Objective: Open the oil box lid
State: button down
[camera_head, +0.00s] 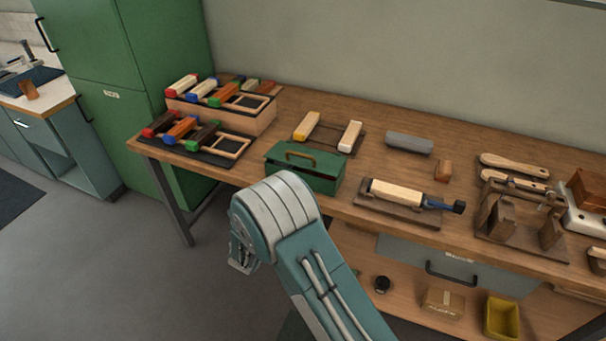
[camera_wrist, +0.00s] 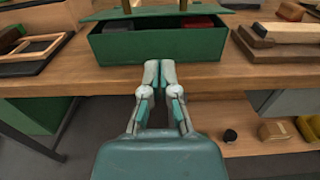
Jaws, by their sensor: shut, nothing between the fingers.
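The green oil box (camera_head: 316,182) stands at the front edge of the wooden bench in the head view. Its green lid (camera_head: 278,154) carries a brown handle (camera_head: 300,158) on top. In the wrist view the box front (camera_wrist: 150,47) is straight ahead. The lid (camera_wrist: 160,14) shows above it with a gap, through which dark and red contents (camera_wrist: 196,23) show. How far the lid is raised is hard to tell. My gripper (camera_wrist: 160,67) is shut and empty, its fingertips together just in front of the box's lower front. Whether they touch it is unclear.
Brush trays (camera_head: 205,148) stand left of the box. A fixture with a pale block (camera_head: 397,193) is close on its right. The bench edge (camera_wrist: 110,82) runs beneath my fingertips. A lower shelf holds a carton (camera_head: 443,303) and a yellow bin (camera_head: 501,318).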

send_near(295, 164)
jog(key=w+d, duration=0.1)
jog(key=w, duration=0.1)
jog(key=w+d+r, duration=0.1)
jog(key=w, duration=0.2)
jog(key=w+d+r, duration=0.1)
jog(key=w, duration=0.1)
jog(key=shift+w+r, duration=0.1)
jog(key=shift+w, duration=0.05)
jog(key=shift+d, duration=0.4)
jog(key=shift+a+r, duration=0.1)
jog(key=shift+a, duration=0.2)
